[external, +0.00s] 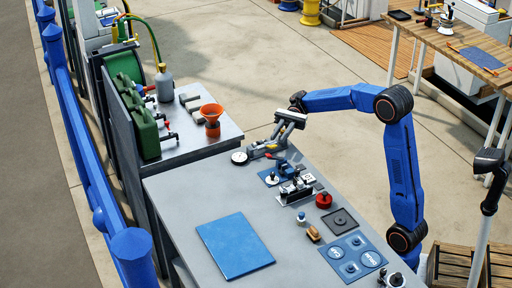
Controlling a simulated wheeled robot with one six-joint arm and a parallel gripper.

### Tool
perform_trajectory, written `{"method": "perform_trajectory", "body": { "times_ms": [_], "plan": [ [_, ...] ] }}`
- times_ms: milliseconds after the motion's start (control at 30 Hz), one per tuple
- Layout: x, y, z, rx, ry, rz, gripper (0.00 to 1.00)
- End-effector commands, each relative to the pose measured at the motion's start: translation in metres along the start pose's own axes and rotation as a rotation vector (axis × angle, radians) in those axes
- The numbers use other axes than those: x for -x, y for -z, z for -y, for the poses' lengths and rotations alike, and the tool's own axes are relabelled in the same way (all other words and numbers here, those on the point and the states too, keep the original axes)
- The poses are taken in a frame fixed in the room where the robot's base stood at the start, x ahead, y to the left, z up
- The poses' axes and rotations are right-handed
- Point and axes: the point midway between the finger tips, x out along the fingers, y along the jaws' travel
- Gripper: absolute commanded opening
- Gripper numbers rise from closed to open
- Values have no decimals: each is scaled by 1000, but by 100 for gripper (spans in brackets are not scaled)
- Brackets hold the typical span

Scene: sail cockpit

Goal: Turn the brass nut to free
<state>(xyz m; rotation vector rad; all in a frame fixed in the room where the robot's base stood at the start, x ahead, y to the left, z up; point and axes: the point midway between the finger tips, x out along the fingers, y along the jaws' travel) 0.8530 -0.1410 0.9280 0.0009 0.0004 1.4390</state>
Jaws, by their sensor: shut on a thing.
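My gripper (264,151) reaches down at the far end of the grey workbench (185,205), beside a round white disc (239,158). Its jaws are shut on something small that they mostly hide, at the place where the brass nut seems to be. I cannot make out the nut's shape or how far it is turned. My arm comes over from the right.
A blue mat with small fittings (270,178), a red round part (323,201) and a dark square plate (339,221) lie nearby. An orange funnel (211,114) stands on the bench behind. A blue panel (235,245) lies at the front, with bare bench around it.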

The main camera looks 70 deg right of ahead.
Motion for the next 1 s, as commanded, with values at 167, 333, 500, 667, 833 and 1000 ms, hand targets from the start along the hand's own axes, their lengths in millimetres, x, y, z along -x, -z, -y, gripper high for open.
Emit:
{"method": "perform_trajectory", "body": {
  "times_ms": [167,333,500,667,833,1000],
  "plan": [
    [0,-1,-1,2,-32,0,0],
    [0,-1,-1,2,-39,0,0],
    [0,-1,-1,3,-39,0,0],
    [0,-1,-1,3,-39,0,35],
    [0,-1,-1,2,-39,0,40],
    [1,0,-1,1,-38,0,40]
  ]
}}
